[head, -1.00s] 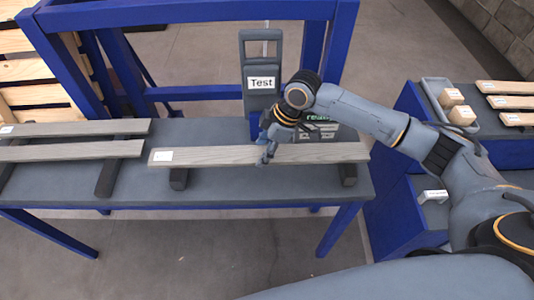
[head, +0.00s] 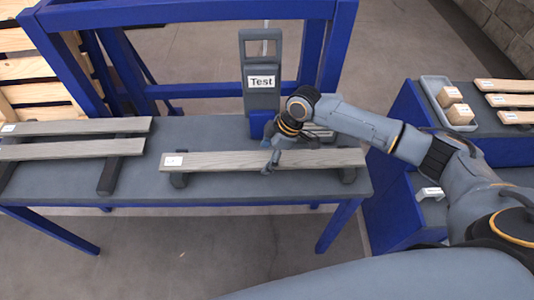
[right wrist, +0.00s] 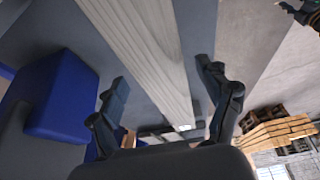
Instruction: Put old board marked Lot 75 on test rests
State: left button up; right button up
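A long grey weathered board (head: 220,163) with a white label at its left end lies across two dark rests (head: 180,181) in front of the Test sign (head: 262,82). The label's writing is too small to read. My right gripper (head: 269,165) is over the middle of this board. In the right wrist view, its fingers (right wrist: 162,76) stand apart on either side of the board (right wrist: 150,45), with gaps at both sides, so it is open. My left gripper is outside the head view; a dark part in the right wrist view's top right corner may belong to it.
Two more grey boards (head: 70,150) lie on dark rests at the table's left. A blue frame (head: 200,14) rises behind the grey table (head: 230,189). At right, a tray (head: 433,92) holds wooden blocks beside several pale boards (head: 510,101). A pallet stands at the back left.

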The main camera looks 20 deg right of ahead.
jog(key=shift+r, duration=0.1)
jog(key=b+v, duration=0.1)
jog(key=v, duration=1.1)
jog(key=shift+b, duration=0.4)
